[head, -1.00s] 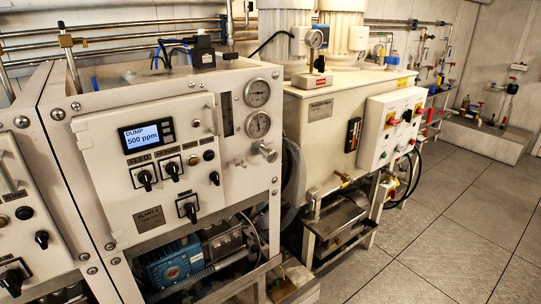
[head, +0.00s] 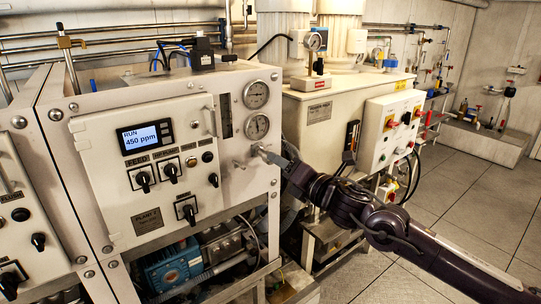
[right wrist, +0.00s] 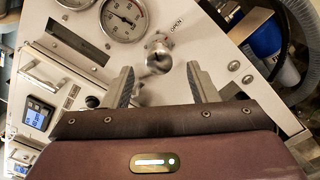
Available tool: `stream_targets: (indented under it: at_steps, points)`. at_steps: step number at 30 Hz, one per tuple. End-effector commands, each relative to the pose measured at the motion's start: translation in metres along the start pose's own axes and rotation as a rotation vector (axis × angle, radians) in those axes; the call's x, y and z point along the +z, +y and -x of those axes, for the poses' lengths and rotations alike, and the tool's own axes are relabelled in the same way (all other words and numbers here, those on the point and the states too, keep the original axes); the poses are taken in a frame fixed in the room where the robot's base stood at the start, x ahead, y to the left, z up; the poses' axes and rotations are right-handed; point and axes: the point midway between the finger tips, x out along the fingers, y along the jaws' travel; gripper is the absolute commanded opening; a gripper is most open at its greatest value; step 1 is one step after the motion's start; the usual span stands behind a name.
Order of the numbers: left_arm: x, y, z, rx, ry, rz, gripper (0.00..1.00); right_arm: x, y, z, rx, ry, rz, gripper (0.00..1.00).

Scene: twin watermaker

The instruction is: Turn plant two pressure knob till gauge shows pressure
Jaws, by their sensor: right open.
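The plant two panel (head: 225,170) stands at left centre in the head view. Its silver pressure knob (right wrist: 158,52) sticks out beside the word OPEN in the right wrist view. Two round gauges, upper (head: 256,94) and lower (head: 257,126), sit above the knob; one gauge (right wrist: 123,17) shows large in the right wrist view. I cannot read their needles surely. My right gripper (right wrist: 160,72) is open, with its fingertips to either side of and just short of the knob; nothing is held. In the head view my right gripper (head: 272,156) partly hides the knob. My left gripper is not in view.
The panel's display (head: 147,137) reads RUN, 450 ppm. Several black selector knobs (head: 143,181) sit below it. A cream tank (head: 320,135) with a white control box (head: 390,130) stands behind my right arm. Open tiled floor lies at right.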

Motion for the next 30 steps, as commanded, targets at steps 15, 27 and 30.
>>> stream_targets:
  at_steps: [15,27,30]
  points:
    - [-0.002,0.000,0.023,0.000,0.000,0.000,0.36,0.000,0.001,-0.057,0.000,0.000,-0.003,0.53]
    - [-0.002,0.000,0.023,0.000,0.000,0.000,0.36,0.000,0.001,-0.057,0.001,0.000,-0.003,0.32]
    - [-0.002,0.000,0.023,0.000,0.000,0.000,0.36,0.000,0.001,-0.057,0.001,0.000,-0.004,0.19]
